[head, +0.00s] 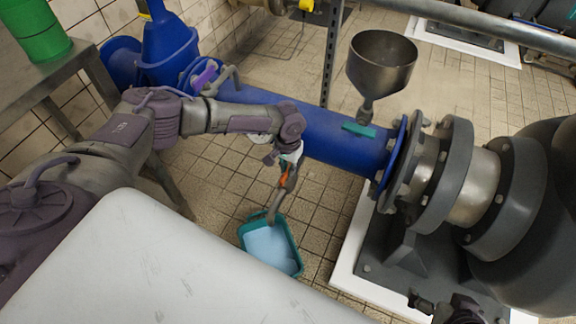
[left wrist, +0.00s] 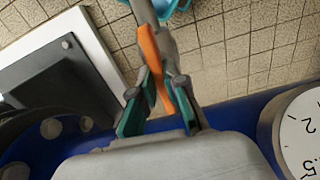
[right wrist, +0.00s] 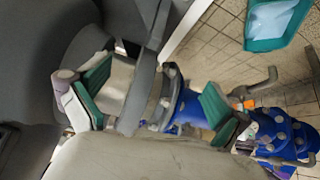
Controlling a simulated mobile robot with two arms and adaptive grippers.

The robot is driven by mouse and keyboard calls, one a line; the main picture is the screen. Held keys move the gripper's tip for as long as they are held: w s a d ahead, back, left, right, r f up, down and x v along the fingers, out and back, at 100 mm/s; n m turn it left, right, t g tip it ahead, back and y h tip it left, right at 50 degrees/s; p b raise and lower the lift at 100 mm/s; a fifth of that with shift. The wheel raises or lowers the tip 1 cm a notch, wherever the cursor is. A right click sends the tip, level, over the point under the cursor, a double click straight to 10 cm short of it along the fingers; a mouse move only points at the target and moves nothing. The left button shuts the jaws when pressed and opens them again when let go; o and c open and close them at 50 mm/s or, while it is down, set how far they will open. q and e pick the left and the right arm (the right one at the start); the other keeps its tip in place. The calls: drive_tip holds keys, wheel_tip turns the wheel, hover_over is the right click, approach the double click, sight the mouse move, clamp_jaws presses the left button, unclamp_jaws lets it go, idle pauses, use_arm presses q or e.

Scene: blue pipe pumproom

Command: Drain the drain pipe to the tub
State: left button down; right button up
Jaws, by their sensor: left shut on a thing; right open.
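A grey drain pipe (head: 276,205) hangs below the large blue pipe (head: 335,138), its lower end at the teal tub (head: 248,238). Light blue liquid or lining fills the tub's inside; I cannot tell which, nor whether anything flows. An orange valve handle (head: 284,180) sits on the drain pipe. My left gripper (head: 287,160) is at this handle. In the left wrist view, its teal-padded fingers (left wrist: 157,105) are shut around the orange handle (left wrist: 151,60), roughly in line with the drain pipe (left wrist: 144,12). My right gripper (right wrist: 150,95) is open and empty; the tub (right wrist: 278,25) lies beyond it.
A grey pump with flanges (head: 450,175) stands at the right on a white-edged base. A funnel (head: 382,62) rises above the blue pipe. A round gauge (left wrist: 300,130) is close beside my left gripper. A table with a green container (head: 35,30) stands at left. Tiled floor surrounds the tub.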

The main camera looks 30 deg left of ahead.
use_arm(q)
drive_tip(key=shift+r+m+p, duration=0.2)
drive_tip(key=shift+m+p, duration=0.1)
drive_tip(key=shift+p, duration=0.35)
drive_tip(key=shift+m+p, duration=0.6)
drive_tip(key=shift+p, duration=0.35)
use_arm(e)
drive_tip(key=s+d+g, duration=0.2)
drive_tip(key=s+g, duration=0.1)
drive_tip(key=s, duration=0.3)
use_arm(q)
drive_tip(key=m+p, duration=0.2)
drive_tip(key=shift+f+m, duration=0.15)
drive_tip(key=shift+m, duration=0.55)
drive_tip(key=m, duration=0.3)
drive_tip(key=shift+m, duration=0.4)
drive_tip(key=m, duration=0.2)
drive_tip(key=shift+m, duration=0.4)
drive_tip(key=m, duration=0.3)
drive_tip(key=shift+m, duration=1.4)
use_arm(e)
drive_tip(key=x, duration=0.9)
drive_tip(key=shift+s+f+g+h, duration=0.2)
drive_tip(key=shift+s+g+h, duration=0.15)
drive_tip(key=shift+g+h, duration=0.05)
drive_tip(key=shift+r, duration=0.1)
